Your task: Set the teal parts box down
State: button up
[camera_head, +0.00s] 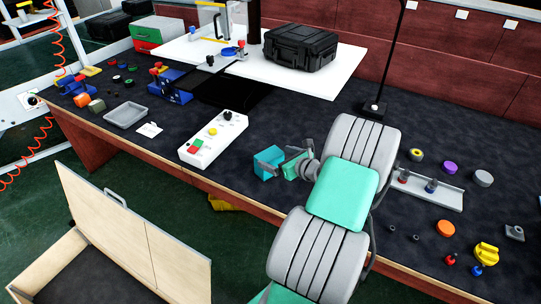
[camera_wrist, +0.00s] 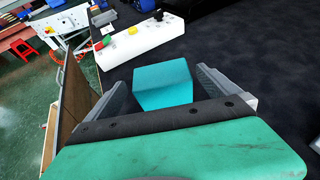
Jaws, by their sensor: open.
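The teal parts box (camera_head: 266,167) is on the dark worktop near its front edge, just right of the white control box. In the wrist view the teal box (camera_wrist: 163,84) sits between the two fingers, with visible gaps on both sides. My gripper (camera_head: 283,158) is open around the box; its fingers (camera_wrist: 166,88) also show in the wrist view. The underside of the box is hidden, so I cannot tell exactly how it meets the worktop.
The white control box (camera_head: 213,138) with coloured buttons stands close on the left. A grey tray (camera_head: 126,115) lies further left. A black case (camera_head: 301,46) stands on the white platform behind. The dark worktop (camera_head: 285,105) behind the teal box is clear.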

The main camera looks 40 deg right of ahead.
jog(key=v, duration=0.7)
jog(key=w+a+r+n+g+y, duration=0.1)
jog(key=w+a+n+g+y, duration=0.15)
jog(key=a+n, duration=0.75)
jog(key=w+a+r+n+g+y, duration=0.1)
jog(key=w+a+n+g, duration=0.25)
jog(key=a+n, duration=0.6)
jog(key=s+a+r+n+g+h, duration=0.1)
jog(key=s+a+r+n+g, duration=0.1)
jog(key=s+a+n, duration=0.4)
jog(key=s+a+r+n+g+h, duration=0.1)
jog(key=s+a+r+n+g, duration=0.1)
jog(key=s+a+n, duration=0.5)
jog(key=a+r+n, duration=0.1)
jog(key=a+n, duration=0.2)
jog(key=n, duration=0.1)
jog(key=shift+r+h, duration=0.35)
jog(key=shift+r, duration=0.05)
jog(key=shift+c, duration=0.4)
